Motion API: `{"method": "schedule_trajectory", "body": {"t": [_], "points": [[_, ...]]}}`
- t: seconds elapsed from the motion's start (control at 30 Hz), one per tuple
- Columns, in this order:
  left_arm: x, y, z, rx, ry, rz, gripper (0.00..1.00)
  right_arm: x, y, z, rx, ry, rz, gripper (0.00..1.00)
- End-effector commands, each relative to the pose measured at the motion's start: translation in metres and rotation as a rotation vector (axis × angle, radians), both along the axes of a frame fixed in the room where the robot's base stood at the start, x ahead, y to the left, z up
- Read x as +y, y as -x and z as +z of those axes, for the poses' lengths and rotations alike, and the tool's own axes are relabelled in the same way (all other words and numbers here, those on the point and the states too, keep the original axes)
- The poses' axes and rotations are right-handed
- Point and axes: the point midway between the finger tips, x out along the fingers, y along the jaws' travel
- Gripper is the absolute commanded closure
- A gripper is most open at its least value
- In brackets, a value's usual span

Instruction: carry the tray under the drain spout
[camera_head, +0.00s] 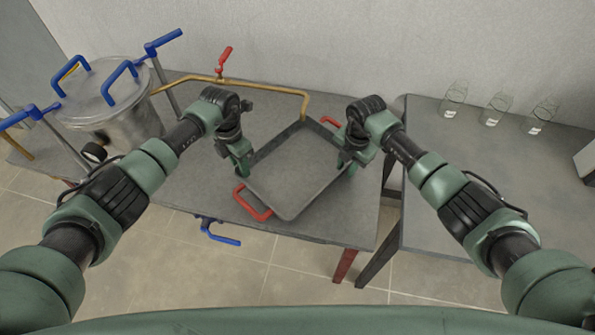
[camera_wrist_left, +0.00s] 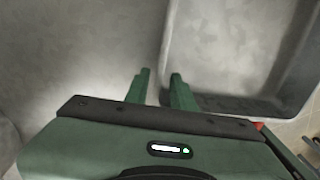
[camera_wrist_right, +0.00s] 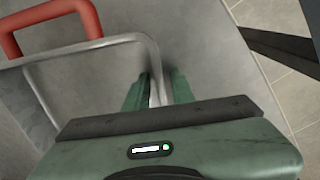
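The grey rectangular tray (camera_head: 290,197) is in the middle of the head view, over the table top, its near corner close to the table's front edge. It has one red handle (camera_head: 252,203) at the front left and another (camera_head: 331,122) at the back right. A brass pipe ends in a down-turned spout (camera_head: 305,112) by the tray's back corner. Whether the tray touches the table is unclear.
A metal vessel (camera_head: 118,122) with blue handles stands at the left. A red valve lever (camera_head: 224,56) sits on the brass pipe. A blue lever (camera_head: 219,234) hangs below the table's front edge. A second table (camera_head: 480,180) at the right carries several glasses, with clear space in front.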

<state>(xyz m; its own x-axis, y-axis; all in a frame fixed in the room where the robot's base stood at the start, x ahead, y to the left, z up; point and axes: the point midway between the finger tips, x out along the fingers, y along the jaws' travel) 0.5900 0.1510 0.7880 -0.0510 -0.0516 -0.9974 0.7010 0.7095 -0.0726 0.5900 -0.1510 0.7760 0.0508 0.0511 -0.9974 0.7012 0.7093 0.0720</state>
Motion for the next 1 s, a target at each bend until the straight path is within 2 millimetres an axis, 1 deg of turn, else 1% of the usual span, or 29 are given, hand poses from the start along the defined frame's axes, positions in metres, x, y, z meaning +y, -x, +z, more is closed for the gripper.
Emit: {"method": "schedule_trajectory", "body": {"t": [0.17, 0.27, 0.37, 0.6, 0.7, 0.83, 1.0], "points": [[0.000, 0.000, 0.001, 0.000, 0.000, 0.000, 0.75, 0.000, 0.000, 0.000, 0.000, 0.000, 0.000, 0.76], [0.001, -0.001, 0.007, -0.001, 0.000, -0.001, 0.75, 0.000, 0.000, 0.000, 0.000, 0.000, 0.000, 0.76], [0.002, -0.003, 0.022, -0.004, 0.000, 0.000, 0.75, 0.000, 0.000, 0.000, 0.000, 0.000, 0.000, 0.76], [0.004, -0.005, 0.074, -0.005, -0.001, -0.001, 0.75, 0.000, 0.000, 0.000, -0.001, -0.001, 0.000, 0.76], [0.005, -0.006, 0.093, -0.004, -0.001, -0.001, 0.75, 0.000, 0.000, 0.000, -0.001, -0.001, 0.000, 0.76], [0.006, -0.006, 0.110, -0.001, 0.000, 0.000, 0.75, 0.000, 0.000, 0.000, -0.001, -0.001, 0.000, 0.76], [0.006, -0.006, 0.119, 0.000, -0.001, 0.000, 0.75, 0.000, 0.000, 0.004, -0.001, -0.001, 0.001, 0.76]]}}
